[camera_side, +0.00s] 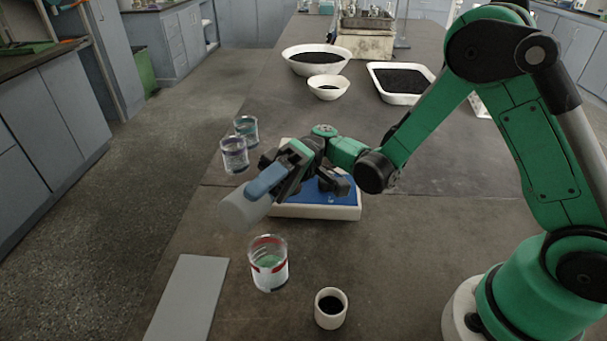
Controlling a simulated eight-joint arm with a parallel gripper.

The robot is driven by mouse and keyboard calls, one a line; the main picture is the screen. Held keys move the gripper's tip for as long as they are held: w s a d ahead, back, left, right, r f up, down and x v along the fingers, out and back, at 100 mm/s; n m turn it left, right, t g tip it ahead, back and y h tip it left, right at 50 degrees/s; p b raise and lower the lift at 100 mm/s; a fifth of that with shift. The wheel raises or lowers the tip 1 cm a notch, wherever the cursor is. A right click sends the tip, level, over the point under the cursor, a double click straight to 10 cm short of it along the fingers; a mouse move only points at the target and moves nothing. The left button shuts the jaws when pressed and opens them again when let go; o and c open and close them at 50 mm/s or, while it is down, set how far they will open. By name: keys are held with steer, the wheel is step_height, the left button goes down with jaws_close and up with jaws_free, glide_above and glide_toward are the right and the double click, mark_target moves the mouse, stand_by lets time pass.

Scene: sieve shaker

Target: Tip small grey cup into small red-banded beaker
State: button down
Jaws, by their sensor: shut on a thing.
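My gripper (271,178) is shut on a light grey cup (242,212), at the centre left. A blue piece shows at the jaws, against the cup. The cup is tilted, with its far end pointing down and left. Its inside is hidden, and I see no stream leaving it. The small red-banded beaker (268,265) stands upright on the bench, below and slightly right of the cup in the picture. It is clear glass with something greenish inside. The cup appears above the beaker and apart from it.
A pale cup (330,319) with dark contents stands at the front. A grey plate (188,300) lies front left. A blue-topped white tray (318,212) is under my wrist. Dark-filled bowls (300,66) and a white tray (405,99) stand farther back.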

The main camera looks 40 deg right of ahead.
steer(key=shift+a+r+t+h, duration=0.1)
steer(key=shift+r+t+h, duration=0.1)
steer(key=shift+h, duration=0.45)
steer(key=shift+a+r+t+h, duration=0.1)
steer(key=shift+t+h, duration=0.1)
steer(key=shift+h, duration=0.45)
steer(key=h, duration=0.2)
steer(key=r+t, duration=0.1)
steer(key=shift+s+a+h, duration=0.2)
steer(key=shift+a+h, duration=0.05)
steer(key=shift+h, duration=0.15)
steer(key=shift+r+h, duration=0.1)
steer(key=shift+h, duration=0.6)
steer(key=h, duration=0.1)
steer(key=t+h, duration=0.1)
steer(key=shift+s+a+r+h, duration=0.1)
steer(key=shift+a+r+h, duration=0.2)
steer(key=shift+r+h, duration=0.1)
steer(key=shift+r+t+h, duration=0.1)
steer(key=shift+t+h, duration=0.4)
steer(key=shift+h, duration=0.3)
